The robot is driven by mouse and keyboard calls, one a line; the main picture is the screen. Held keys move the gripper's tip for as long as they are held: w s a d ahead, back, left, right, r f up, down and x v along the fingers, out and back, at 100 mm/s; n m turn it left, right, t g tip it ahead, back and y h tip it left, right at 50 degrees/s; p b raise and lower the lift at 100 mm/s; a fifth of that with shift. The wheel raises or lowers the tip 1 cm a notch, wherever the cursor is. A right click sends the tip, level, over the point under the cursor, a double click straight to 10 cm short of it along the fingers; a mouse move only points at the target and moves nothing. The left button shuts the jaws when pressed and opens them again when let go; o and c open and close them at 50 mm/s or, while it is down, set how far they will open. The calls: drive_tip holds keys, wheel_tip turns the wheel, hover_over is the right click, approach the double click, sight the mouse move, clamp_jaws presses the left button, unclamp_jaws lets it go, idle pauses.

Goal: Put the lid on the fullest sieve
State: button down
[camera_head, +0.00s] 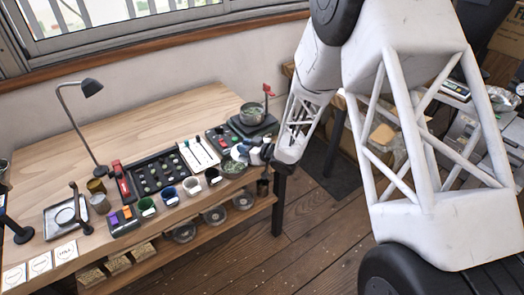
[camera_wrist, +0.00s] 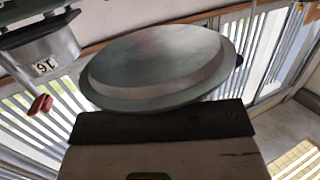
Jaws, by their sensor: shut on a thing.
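My gripper (camera_head: 254,153) is low over the right end of the table. In the wrist view its dark jaw edge (camera_wrist: 160,121) is shut on a round grey metal lid (camera_wrist: 155,62), held by its rim. A metal vessel marked 16 (camera_wrist: 42,58) shows at the upper left of that view; I cannot see into it. In the head view a round vessel with green contents (camera_head: 233,169) is just below and left of my gripper. Another with green contents (camera_head: 252,113) stands on a dark base behind. Which is fullest I cannot tell.
Several cups, such as a blue one (camera_head: 169,196), line the table's front beside a dark bean tray (camera_head: 157,172). Three round mesh-like pieces, one here (camera_head: 214,215), lie on the lower shelf. A lamp (camera_head: 90,88) stands at left. The table's back (camera_head: 150,125) is clear.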

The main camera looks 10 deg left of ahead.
sight(232, 152)
drive_tip(key=a, duration=0.3)
drive_tip(key=s+a+r, duration=0.1)
drive_tip(key=a, duration=0.1)
drive_tip(key=shift+r, duration=0.1)
drive_tip(key=shift+d+f, duration=0.1)
drive_tip(key=shift+f, duration=0.1)
drive_tip(key=shift+f, duration=2.7)
drive_tip(key=shift+f, duration=0.65)
idle(0.3)
drive_tip(key=c, duration=1.2)
unclamp_jaws()
drive_tip(key=shift+s+d, duration=0.1)
drive_tip(key=shift+d, duration=0.05)
drive_tip(key=shift+v, duration=5.35)
